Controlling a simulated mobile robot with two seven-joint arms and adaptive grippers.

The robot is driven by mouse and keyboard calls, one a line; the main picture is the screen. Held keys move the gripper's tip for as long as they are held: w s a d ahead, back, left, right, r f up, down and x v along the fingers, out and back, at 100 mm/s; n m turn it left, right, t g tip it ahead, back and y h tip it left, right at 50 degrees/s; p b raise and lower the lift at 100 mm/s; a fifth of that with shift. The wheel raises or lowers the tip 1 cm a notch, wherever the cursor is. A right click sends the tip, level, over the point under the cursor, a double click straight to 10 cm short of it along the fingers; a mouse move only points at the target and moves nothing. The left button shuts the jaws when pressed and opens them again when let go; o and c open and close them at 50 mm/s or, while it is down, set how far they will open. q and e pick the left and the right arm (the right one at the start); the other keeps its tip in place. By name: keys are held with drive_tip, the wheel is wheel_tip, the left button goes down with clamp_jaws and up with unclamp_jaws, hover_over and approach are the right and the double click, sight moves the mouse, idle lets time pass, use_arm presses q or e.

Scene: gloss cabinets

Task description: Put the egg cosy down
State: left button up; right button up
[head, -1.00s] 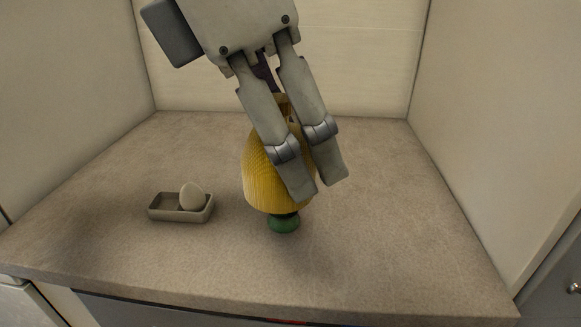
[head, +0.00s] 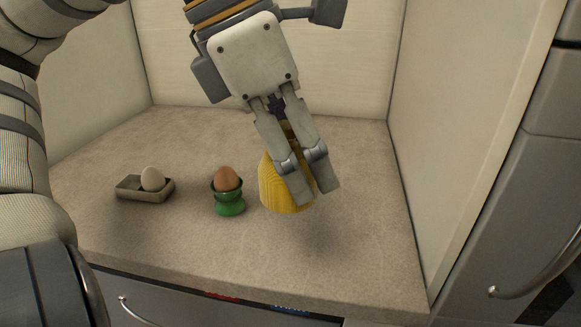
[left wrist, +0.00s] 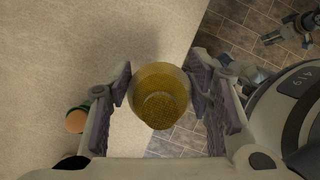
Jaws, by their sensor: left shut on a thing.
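The yellow ribbed egg cosy (head: 278,190) is held between the fingers of my left gripper (head: 304,195), which is shut on it. The fingers hide part of the cosy. It appears to hang above the counter, with a shadow below and to its right. In the left wrist view the cosy (left wrist: 160,95) sits between both finger pads, over the counter's edge in that picture. A green egg cup (head: 230,207) with a brown egg (head: 227,179) stands uncovered, left of the cosy. My right gripper (left wrist: 295,30) seems to show small at the left wrist view's upper right; its jaws are unclear.
A small grey-brown tray (head: 131,192) holding a white egg (head: 152,178) is on the left of the counter (head: 330,270). Walls bound the counter at the back and right. The counter is bare right of the cosy. Drawers lie below its front edge.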

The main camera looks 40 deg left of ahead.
use_arm(q)
drive_tip(key=w+f, duration=0.3)
drive_tip(key=w, duration=0.1)
drive_tip(key=w+a+f, duration=0.1)
drive_tip(key=w+f, duration=0.2)
drive_tip(key=w, duration=0.1)
drive_tip(key=w+f, duration=0.3)
drive_tip(key=w, duration=0.1)
drive_tip(key=shift+w+a, duration=0.3)
drive_tip(key=shift+w, duration=0.05)
drive_tip(key=shift+w+f, duration=0.2)
drive_tip(key=shift+w, duration=0.05)
drive_tip(key=shift+w+f, duration=0.15)
drive_tip(key=shift+f, duration=0.75)
drive_tip(key=shift+w+f, duration=0.1)
drive_tip(key=shift+f, duration=0.8)
drive_tip(key=shift+f, duration=0.1)
drive_tip(key=o, duration=0.5)
drive_tip(key=shift+f, duration=0.1)
drive_tip(key=shift+c, duration=0.2)
drive_tip(key=o, duration=0.4)
